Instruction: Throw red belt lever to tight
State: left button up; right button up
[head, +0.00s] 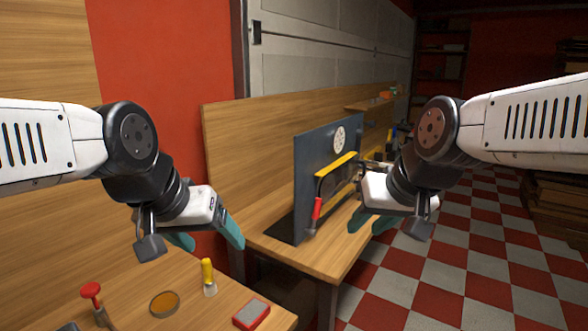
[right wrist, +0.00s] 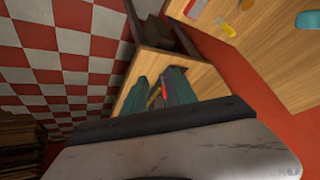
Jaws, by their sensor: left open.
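A red-gripped lever (head: 317,209) hangs at the front left end of a yellow bar (head: 337,164), in front of an upright dark panel (head: 310,150) on the wooden bench. The red grip points down; I see no marking for tight. My right gripper (head: 370,221) is right of the red grip and apart from it. It is open and empty, and red and yellow parts show between its teal fingers (right wrist: 157,92) in the right wrist view. My left gripper (head: 207,237) is open and empty, left of the bench and well away from the lever.
A nearer wooden table holds a red-topped plunger (head: 91,290), an amber disc (head: 164,304), a yellow-handled tool (head: 208,273) and a red box with a grey top (head: 252,314). A white dial (head: 339,139) is on the panel. Checkered floor (head: 440,270) is open at right.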

jog(key=s, duration=0.4)
jog(key=shift+s+d+f, duration=0.1)
jog(key=shift+d+f, duration=0.25)
jog(key=shift+d, duration=0.05)
dwell(1.7)
